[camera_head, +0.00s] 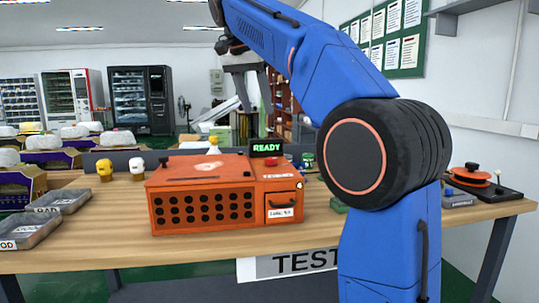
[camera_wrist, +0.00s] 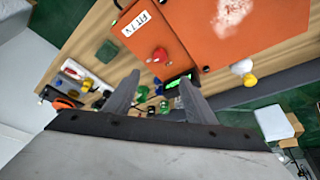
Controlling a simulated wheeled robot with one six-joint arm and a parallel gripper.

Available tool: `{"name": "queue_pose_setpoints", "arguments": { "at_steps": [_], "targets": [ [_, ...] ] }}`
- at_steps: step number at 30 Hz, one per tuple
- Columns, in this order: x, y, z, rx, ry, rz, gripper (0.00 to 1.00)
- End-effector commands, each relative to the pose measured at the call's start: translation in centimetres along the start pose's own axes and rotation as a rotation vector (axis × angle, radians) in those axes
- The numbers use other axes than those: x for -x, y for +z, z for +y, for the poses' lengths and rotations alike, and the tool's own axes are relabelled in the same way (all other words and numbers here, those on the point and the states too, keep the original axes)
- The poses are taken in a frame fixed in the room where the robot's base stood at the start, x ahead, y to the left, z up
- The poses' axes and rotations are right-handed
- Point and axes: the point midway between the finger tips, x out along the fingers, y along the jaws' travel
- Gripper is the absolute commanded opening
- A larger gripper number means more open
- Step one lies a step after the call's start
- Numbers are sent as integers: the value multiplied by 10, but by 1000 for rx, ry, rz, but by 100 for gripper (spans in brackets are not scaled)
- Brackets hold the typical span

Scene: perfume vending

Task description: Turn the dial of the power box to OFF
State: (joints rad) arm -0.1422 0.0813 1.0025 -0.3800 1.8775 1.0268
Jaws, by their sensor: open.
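An orange box (camera_head: 200,180) with rows of dark holes stands on the wooden table, with a lit green READY display (camera_head: 267,148) at its back right. A small yellow-and-black round part (camera_head: 299,185) sits at its right front edge; I cannot tell whether it is the dial or read a setting. No OFF mark is legible. The box also fills the upper part of the wrist view (camera_wrist: 235,40), with a red knob (camera_wrist: 160,54) on it. My gripper (camera_wrist: 158,84) is open and empty, its fingers apart over the display and knob area. Its height above them is unclear.
A black base with an orange disc (camera_head: 470,178) stands at the table's right end. Grey trays (camera_head: 62,201) lie at the left. Two small head-shaped figures (camera_head: 137,169) stand beside the box. Bare table (camera_head: 110,235) lies in front and left of the box.

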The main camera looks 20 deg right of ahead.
Motion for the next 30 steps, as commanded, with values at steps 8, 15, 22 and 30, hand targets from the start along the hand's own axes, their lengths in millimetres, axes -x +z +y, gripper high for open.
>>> {"name": "queue_pose_setpoints", "arguments": {
  "at_steps": [8, 15, 22, 30],
  "targets": [
    [-27, 0, 1, -4, 4, -1, 50],
    [-70, 0, 1, -3, 3, -2, 50],
    [-110, 0, 1, -2, 3, -1, 50],
    [-152, 0, 0, -2, 2, -1, 50]
  ]
}}
